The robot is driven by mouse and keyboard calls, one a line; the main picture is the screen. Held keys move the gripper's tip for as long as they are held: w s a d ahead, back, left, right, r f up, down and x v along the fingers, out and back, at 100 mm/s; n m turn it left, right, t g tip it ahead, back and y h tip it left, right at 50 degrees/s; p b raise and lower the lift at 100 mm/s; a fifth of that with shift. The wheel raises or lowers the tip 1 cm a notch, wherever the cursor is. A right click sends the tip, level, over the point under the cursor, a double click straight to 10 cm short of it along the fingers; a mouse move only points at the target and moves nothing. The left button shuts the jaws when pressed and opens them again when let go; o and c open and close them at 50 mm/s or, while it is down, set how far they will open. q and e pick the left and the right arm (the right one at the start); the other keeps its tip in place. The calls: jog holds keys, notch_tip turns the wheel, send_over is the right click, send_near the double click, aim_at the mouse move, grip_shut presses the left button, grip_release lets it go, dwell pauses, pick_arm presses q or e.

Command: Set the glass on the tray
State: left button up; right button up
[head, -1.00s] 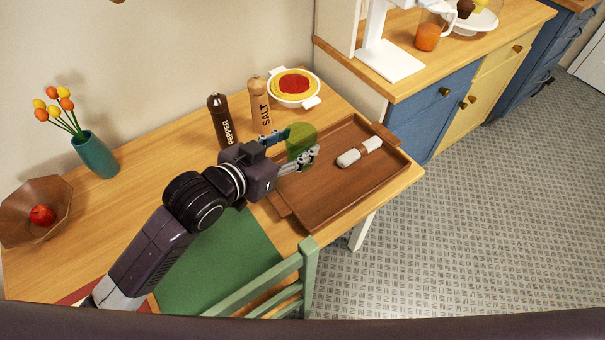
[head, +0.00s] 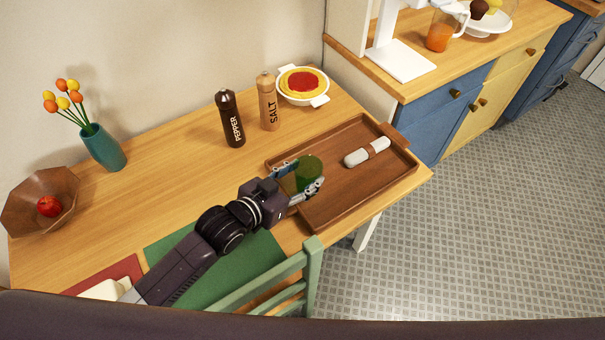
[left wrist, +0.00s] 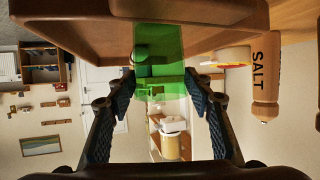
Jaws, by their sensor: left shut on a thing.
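A see-through green glass (head: 309,171) is held between the fingers of my left gripper (head: 298,179), over the left part of the brown wooden tray (head: 345,196). In the left wrist view the green glass (left wrist: 158,62) is between the two dark fingers (left wrist: 160,95), with the tray (left wrist: 75,45) along the top of the picture. The glass's base is close to the tray floor; I cannot tell whether it touches. My right gripper is not in view.
The pepper mill (head: 230,118), salt mill (head: 268,102) and white dish (head: 303,86) stand behind the tray. A green chair (head: 310,275) is at the front edge. The tray's front middle is bare.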

pick_arm(q)
jog(key=shift+f, duration=0.1)
jog(key=o, duration=1.3)
jog(key=shift+o, duration=0.2)
jog(key=shift+r, duration=0.2)
jog(key=v, duration=1.2)
jog(key=shift+b, duration=0.35)
